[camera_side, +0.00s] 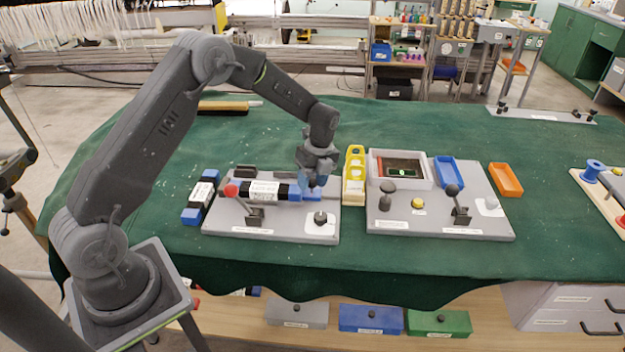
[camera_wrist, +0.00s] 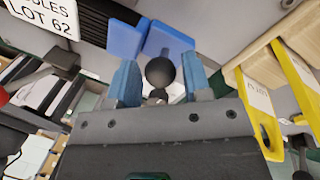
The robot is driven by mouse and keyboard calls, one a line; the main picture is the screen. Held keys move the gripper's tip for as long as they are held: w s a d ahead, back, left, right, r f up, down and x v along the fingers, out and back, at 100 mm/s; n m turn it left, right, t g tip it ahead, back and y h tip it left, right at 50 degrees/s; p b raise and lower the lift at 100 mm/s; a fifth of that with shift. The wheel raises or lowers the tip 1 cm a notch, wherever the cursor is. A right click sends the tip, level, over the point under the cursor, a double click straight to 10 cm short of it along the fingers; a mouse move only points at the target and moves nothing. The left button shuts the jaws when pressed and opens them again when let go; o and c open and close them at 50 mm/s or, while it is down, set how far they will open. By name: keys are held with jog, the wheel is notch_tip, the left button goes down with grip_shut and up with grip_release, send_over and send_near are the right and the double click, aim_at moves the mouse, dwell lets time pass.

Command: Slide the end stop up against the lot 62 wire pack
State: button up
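The lot 62 wire pack (camera_side: 264,190), black with a white label and a blue end, lies on the left grey board. Its "LOT 62" label (camera_wrist: 45,12) and blue end (camera_wrist: 124,40) show at the upper left in the wrist view. A second blue block (camera_wrist: 170,37), seemingly the end stop, stands beside that end with a narrow gap visible. A black ball knob (camera_wrist: 160,71) appears in front of it. My gripper (camera_wrist: 160,82) has its blue fingers apart on either side of the knob, with space visible on both sides. In the side view my gripper (camera_side: 314,182) is down at the pack's right end.
A yellow holder (camera_side: 354,176) stands close to the right of my gripper. A red ball-topped lever (camera_side: 231,191) and a black knob (camera_side: 320,217) are on the same board. Another blue-ended pack (camera_side: 200,197) lies left of it. A second grey board (camera_side: 440,225) is farther right.

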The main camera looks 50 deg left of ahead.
grip_shut()
jog(key=shift+s+a, duration=0.1)
jog(key=shift+a, duration=0.05)
jog(key=shift+o, duration=1.3)
grip_release()
jog(key=shift+r, duration=0.1)
notch_tip(320, 180, up, 13)
jog(key=w, duration=0.2)
jog(key=shift+w+d+r, duration=0.2)
jog(key=shift+w+d, duration=0.05)
jog(key=shift+w, duration=0.05)
jog(key=shift+r, duration=0.1)
